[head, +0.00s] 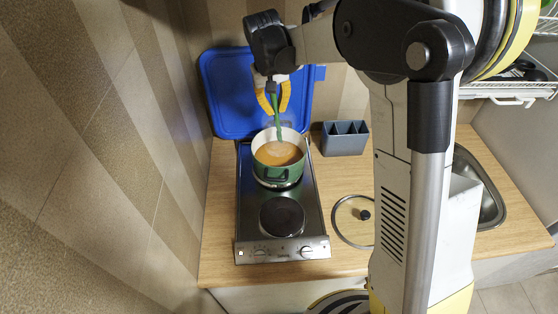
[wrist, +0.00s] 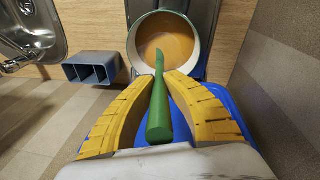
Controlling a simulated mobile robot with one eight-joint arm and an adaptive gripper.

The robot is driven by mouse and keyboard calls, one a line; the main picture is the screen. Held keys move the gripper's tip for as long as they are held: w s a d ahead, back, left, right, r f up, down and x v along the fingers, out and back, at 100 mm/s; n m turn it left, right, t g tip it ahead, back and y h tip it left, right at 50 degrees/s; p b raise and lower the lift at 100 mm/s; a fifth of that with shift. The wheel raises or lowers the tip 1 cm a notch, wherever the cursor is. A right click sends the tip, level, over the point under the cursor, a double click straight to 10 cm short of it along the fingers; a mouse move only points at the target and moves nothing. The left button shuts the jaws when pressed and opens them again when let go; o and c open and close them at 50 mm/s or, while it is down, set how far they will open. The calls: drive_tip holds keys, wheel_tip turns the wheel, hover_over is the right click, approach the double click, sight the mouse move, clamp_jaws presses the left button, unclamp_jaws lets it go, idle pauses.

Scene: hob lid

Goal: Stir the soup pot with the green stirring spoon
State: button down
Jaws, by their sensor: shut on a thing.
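The green soup pot (head: 278,174) stands on the rear plate of the hob, with orange-brown soup (head: 279,153) in it. Its white inside and the soup (wrist: 165,45) also show in the wrist view. My gripper (head: 271,88) is above the pot, its yellow fingers shut on the green stirring spoon (head: 277,119). The spoon points down to the pot; its lower end appears over or in the soup, and I cannot tell how deep. In the wrist view the spoon's green handle (wrist: 159,105) lies between the two yellow fingers.
The hob (head: 247,213) has a bare front plate (head: 282,216). A blue board (head: 226,88) stands behind it. A grey divided holder (head: 344,139) is right of the pot. A glass lid (head: 355,220) lies on the wooden counter (head: 335,177). A sink (head: 490,190) is at the right.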

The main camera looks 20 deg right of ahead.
sight(275, 96)
idle(0.3)
drive_tip(key=shift+r+p, duration=1.25)
drive_tip(key=shift+r, duration=0.85)
